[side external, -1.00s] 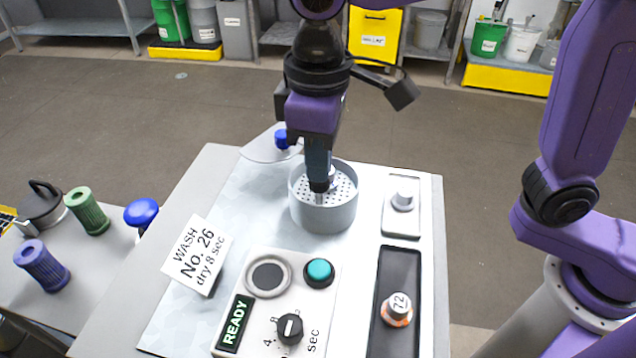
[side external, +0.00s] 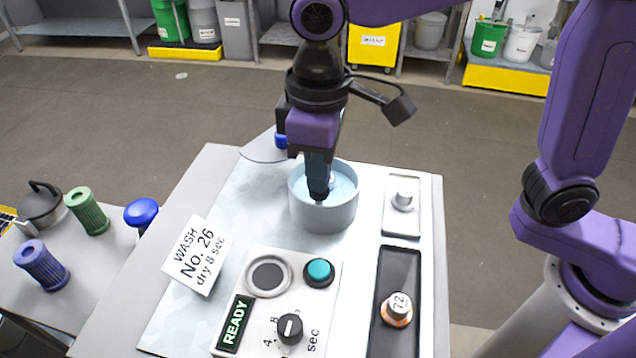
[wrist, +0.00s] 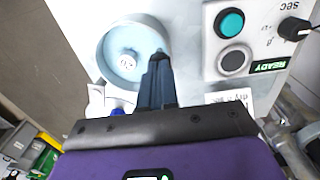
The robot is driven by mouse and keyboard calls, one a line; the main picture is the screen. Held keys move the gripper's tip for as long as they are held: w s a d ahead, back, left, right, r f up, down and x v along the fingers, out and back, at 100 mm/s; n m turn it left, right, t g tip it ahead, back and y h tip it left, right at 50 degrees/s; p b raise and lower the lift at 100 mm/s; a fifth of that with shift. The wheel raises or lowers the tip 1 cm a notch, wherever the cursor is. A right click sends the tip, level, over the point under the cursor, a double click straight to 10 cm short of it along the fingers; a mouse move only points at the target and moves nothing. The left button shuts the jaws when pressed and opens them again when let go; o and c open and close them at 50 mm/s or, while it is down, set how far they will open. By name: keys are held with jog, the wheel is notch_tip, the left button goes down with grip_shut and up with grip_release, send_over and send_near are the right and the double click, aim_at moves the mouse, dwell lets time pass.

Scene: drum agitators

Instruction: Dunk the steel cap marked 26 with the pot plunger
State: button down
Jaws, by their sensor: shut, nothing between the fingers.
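The grey pot (side external: 323,212) stands near the middle of the board, with pale blue liquid inside. In the wrist view a small round cap (wrist: 127,61) shows in the pot (wrist: 104,48); its number is small and looks like 26. My gripper (side external: 319,198) is shut and empty, its tips pointing down over the pot's inside; in the side view it hides part of the inside. The tips (wrist: 158,58) show beside the cap in the wrist view. A blue knob (side external: 281,141) is behind the pot's left side, partly hidden by my gripper; I cannot tell whether it belongs to the plunger.
A control panel (side external: 257,320) with a teal button, dial and READY display lies in front. A sign (side external: 197,255) reads WASH No. 26, dry 8 sec. At right, a light tray (side external: 402,228) holds a steel cap and a dark tray (side external: 399,265) holds the 72 cap.

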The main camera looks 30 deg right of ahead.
jog(key=shift+f, duration=0.9)
jog(key=shift+r, duration=1.8)
jog(key=shift+r, duration=3)
jog(key=s+d+f+n, duration=0.1)
jog(key=s+d+f, duration=0.3)
jog(key=d, duration=0.5)
jog(key=s+d+f+n, duration=0.1)
jog(key=s+d+f, duration=0.4)
jog(key=d, duration=0.4)
jog(key=s+d+f+n, duration=0.1)
jog(key=s+d+f, duration=0.4)
jog(key=d, duration=0.4)
jog(key=shift+s+f+n, duration=0.2)
jog(key=shift+s+n, duration=0.1)
jog(key=shift+s, duration=0.25)
